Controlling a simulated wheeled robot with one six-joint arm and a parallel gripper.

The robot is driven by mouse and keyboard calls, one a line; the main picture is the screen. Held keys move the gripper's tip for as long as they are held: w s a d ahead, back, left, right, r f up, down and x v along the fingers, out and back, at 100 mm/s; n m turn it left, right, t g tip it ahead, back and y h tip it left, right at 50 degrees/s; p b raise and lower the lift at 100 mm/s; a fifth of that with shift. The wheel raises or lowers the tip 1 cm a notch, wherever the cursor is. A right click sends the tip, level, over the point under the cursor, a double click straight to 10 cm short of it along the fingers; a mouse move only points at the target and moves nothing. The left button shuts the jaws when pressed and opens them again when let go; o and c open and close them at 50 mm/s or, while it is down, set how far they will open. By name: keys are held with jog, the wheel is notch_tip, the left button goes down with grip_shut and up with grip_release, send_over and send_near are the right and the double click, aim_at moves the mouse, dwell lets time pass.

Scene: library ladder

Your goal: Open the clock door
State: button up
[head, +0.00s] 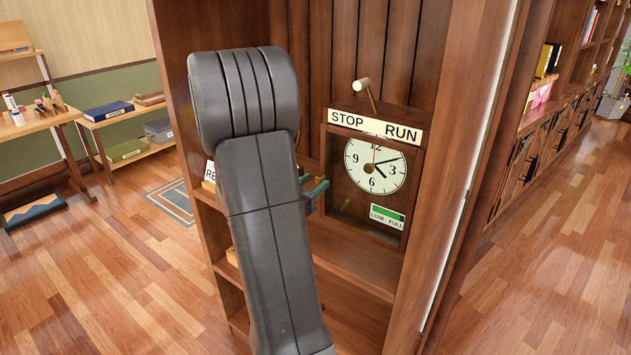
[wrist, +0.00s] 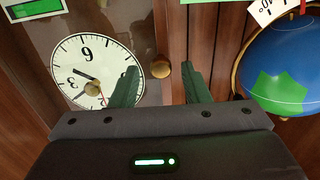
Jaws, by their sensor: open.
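The clock (head: 375,165) has a white face behind a clear door in a dark wooden frame. The door looks shut. In the wrist view, the clock face (wrist: 70,62) is on the left, and a round brass knob (wrist: 161,69) sits on the door's frame beside it. My gripper (wrist: 160,86) is open, with one green finger on each side of the knob in the picture. I cannot tell whether either finger touches it. In the head view, my gripper (head: 316,190) is left of the clock, largely hidden behind my arm.
A STOP/RUN sign (head: 374,127) and a pale-knobbed lever (head: 362,85) are above the clock. A green LOW/FULL label (head: 387,216) is below the face. A blue globe (wrist: 284,65) stands close to the right in the wrist view. Wooden cabinet sides flank the clock.

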jog(key=shift+w+d, duration=0.35)
jog(key=shift+w, duration=0.2)
grip_shut()
jog(key=shift+s, duration=0.1)
